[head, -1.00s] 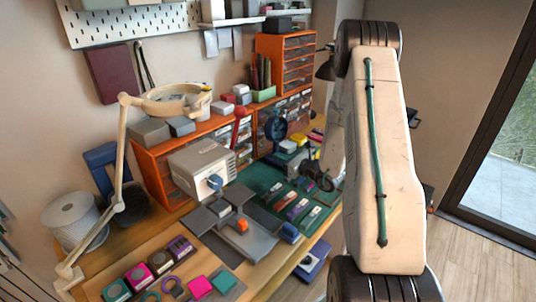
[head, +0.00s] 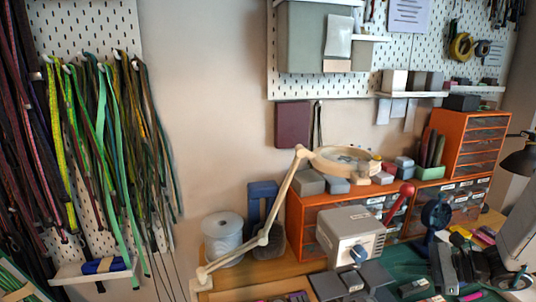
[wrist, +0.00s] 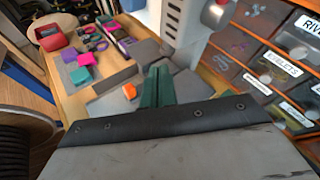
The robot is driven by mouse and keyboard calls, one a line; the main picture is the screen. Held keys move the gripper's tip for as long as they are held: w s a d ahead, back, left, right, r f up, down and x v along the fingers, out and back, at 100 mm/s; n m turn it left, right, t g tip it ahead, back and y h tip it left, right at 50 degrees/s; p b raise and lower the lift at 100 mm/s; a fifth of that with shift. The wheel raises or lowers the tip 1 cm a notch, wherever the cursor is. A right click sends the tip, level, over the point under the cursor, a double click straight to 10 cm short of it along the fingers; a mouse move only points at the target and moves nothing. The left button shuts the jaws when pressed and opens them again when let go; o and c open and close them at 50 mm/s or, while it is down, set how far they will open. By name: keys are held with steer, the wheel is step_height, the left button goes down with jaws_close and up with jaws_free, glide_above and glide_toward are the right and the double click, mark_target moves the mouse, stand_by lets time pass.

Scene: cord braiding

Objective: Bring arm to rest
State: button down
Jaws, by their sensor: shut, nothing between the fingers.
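My gripper (wrist: 157,76) shows in the wrist view as two dark green fingers. They are close together with nothing between them. Beyond them are grey plates (wrist: 118,96) and a small orange piece (wrist: 129,91) on the workbench; I cannot tell the height above these. In the head view my pale arm is cut off at the right edge. Dark parts lie beside it over the bench, and I cannot make out the fingertips there.
A grey box-shaped machine (head: 350,232) stands on the bench before orange drawer units (head: 305,215). A magnifier lamp (head: 290,190) and a white spool (head: 223,238) stand left of it. Coloured cords (head: 100,140) hang on the left pegboard. Labelled drawers (wrist: 262,78) are close right in the wrist view.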

steer(key=s+a+r+n+g+h, duration=0.1)
steer(key=s+a+r+n+h, duration=0.2)
steer(key=s+r+n, duration=0.3)
steer(key=s+a+r+n+g+h, duration=0.2)
steer(key=s+r+n+h, duration=0.3)
steer(key=s, duration=0.5)
steer(key=s+a+r+n+g+h, duration=0.2)
steer(key=s+a+r+n+h, duration=0.1)
steer(key=s+r+n, duration=0.4)
steer(key=shift+s+a+n+h, duration=0.4)
steer(key=shift+s+n+h, duration=0.3)
steer(key=shift+n, duration=0.3)
